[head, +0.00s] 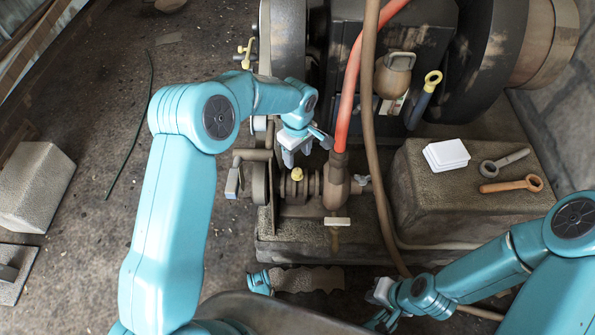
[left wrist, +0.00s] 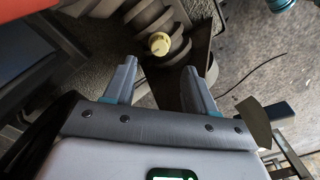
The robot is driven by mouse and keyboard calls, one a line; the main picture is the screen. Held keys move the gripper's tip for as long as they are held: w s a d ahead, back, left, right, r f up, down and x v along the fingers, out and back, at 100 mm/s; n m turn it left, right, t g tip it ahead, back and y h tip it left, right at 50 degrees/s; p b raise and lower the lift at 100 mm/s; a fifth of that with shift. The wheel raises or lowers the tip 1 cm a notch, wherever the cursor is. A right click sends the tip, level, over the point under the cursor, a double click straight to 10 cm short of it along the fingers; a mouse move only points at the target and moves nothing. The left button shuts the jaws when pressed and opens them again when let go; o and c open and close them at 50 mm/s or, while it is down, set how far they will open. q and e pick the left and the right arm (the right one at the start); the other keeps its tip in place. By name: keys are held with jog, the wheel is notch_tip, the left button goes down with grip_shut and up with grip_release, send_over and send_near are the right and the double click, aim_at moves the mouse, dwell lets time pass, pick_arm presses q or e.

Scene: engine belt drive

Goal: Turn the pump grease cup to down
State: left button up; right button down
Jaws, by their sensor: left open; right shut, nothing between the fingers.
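The pump (head: 318,188) is a brown ribbed body at the front of the machine. A small yellow cap, which looks like its grease cup (head: 297,174), sits on top of it. It also shows in the left wrist view (left wrist: 159,43), ahead of and between the fingertips, with nothing touching it. My left gripper (head: 306,148) is open and empty, above and just behind the yellow cap in the head view. My right gripper (head: 378,305) is shut and empty at the lower right, well away from the pump.
An orange hose (head: 348,90) and a brown hose (head: 375,150) run down close right of the left gripper. A lever with a grey handle (head: 232,182) stands left of the pump. A stone block (head: 425,205) carries a white box (head: 446,154) and two tools.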

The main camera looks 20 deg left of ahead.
aim_at(297, 171)
pick_arm(q)
notch_tip(297, 171, down, 8)
jog(key=shift+r+b, duration=0.1)
jog(key=shift+b, duration=0.95)
grip_shut()
